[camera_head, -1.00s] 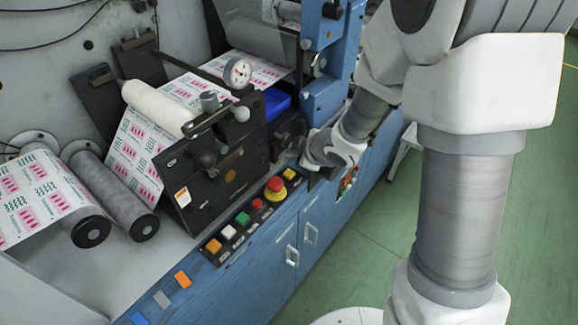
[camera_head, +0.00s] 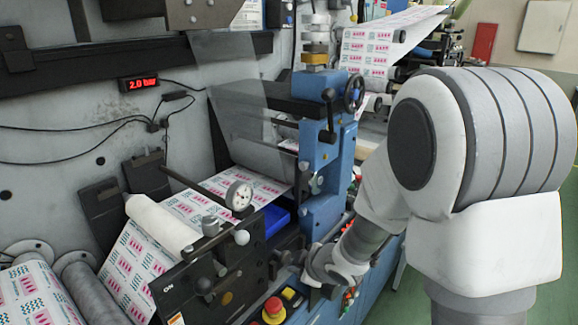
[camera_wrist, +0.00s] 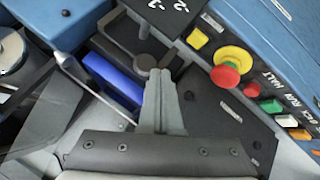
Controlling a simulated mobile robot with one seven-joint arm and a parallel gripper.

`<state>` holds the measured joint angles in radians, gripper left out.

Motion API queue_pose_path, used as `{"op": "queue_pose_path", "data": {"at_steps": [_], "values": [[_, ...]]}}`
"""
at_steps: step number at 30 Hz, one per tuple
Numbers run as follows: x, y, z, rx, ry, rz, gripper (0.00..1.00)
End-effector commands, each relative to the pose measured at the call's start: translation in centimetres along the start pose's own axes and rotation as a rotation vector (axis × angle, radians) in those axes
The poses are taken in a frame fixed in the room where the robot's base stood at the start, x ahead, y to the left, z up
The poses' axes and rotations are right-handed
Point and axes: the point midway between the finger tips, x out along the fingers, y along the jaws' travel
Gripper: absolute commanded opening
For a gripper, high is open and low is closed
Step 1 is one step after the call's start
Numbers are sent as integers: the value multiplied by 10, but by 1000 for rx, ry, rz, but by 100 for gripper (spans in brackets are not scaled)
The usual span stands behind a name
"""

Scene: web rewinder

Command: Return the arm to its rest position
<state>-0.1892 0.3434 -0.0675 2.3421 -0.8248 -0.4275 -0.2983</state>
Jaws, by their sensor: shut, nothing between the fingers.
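My arm (camera_head: 465,150) comes in from the right in the head view and reaches down to the machine's front. Its white wrist (camera_head: 335,265) is beside the blue frame, above the control panel; the fingertips cannot be made out there. In the wrist view my gripper (camera_wrist: 160,78) is shut and empty, its grey fingers together over the machine. The blue bin (camera_wrist: 112,80) lies just left of the fingers. The red emergency stop button (camera_wrist: 226,76) on its yellow base is to their right; it also shows in the head view (camera_head: 274,308).
The blue upright frame (camera_head: 325,150) with its handwheel (camera_head: 353,93) stands close to my arm. Green, orange and white buttons line the panel edge. Green floor (camera_head: 410,295) shows at lower right.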

Motion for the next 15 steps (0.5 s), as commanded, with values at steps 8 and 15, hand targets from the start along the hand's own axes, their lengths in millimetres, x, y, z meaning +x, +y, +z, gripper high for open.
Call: {"op": "queue_pose_path", "data": {"at_steps": [8,15], "values": [[-88,56,19,246,-187,167,0],[-181,63,35,553,-323,266,0]]}}
